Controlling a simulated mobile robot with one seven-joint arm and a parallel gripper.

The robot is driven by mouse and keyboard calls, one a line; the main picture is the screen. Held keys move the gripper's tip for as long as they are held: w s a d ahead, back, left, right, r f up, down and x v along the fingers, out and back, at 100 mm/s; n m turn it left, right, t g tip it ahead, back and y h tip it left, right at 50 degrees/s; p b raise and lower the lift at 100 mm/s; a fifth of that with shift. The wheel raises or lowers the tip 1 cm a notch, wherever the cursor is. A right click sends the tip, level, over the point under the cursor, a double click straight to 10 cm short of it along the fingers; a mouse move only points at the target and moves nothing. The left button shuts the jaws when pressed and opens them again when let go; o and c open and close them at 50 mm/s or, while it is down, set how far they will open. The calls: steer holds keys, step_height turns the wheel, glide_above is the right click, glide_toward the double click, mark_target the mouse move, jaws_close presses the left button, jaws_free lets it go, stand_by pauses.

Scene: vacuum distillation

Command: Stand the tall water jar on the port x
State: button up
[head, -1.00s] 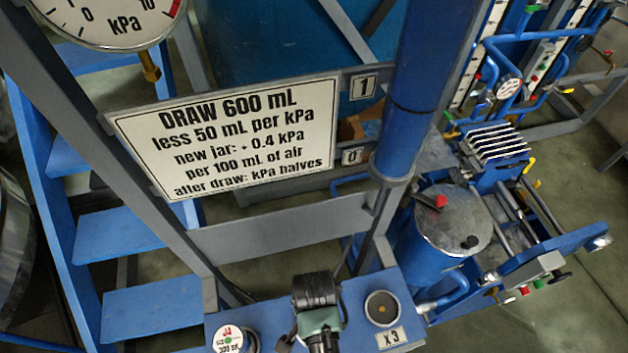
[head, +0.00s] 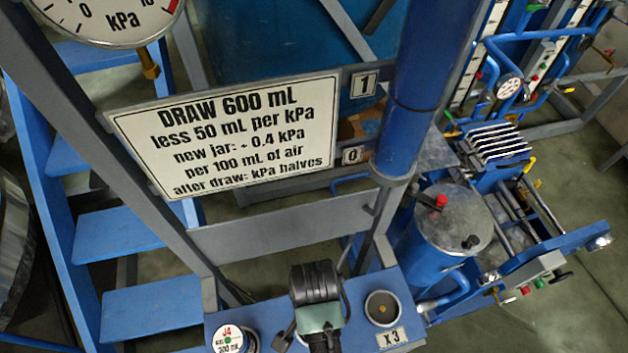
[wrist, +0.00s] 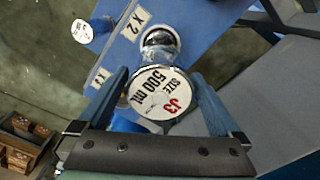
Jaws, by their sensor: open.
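A jar with a round white lid marked J3, SIZE 500 mL (wrist: 160,92) is in the wrist view. My gripper (wrist: 158,84) is open, with a blue finger on each side of this lid; I cannot tell whether they touch it. A shiny round part (wrist: 160,40) shows just beyond the lid, beside the X 2 label (wrist: 135,22); I cannot tell whether it is the jar's body or a port. In the head view, an empty round port (head: 382,308) sits above the X 3 label (head: 391,338). My wrist hides the jar there.
A jar marked J4, 300 mL (head: 228,340) stands left of my wrist. A blue column (head: 412,90) and a sign (head: 225,135) rise behind the blue bench (head: 262,318).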

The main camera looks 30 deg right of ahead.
step_height(320, 180, up, 8)
stand_by(0.8)
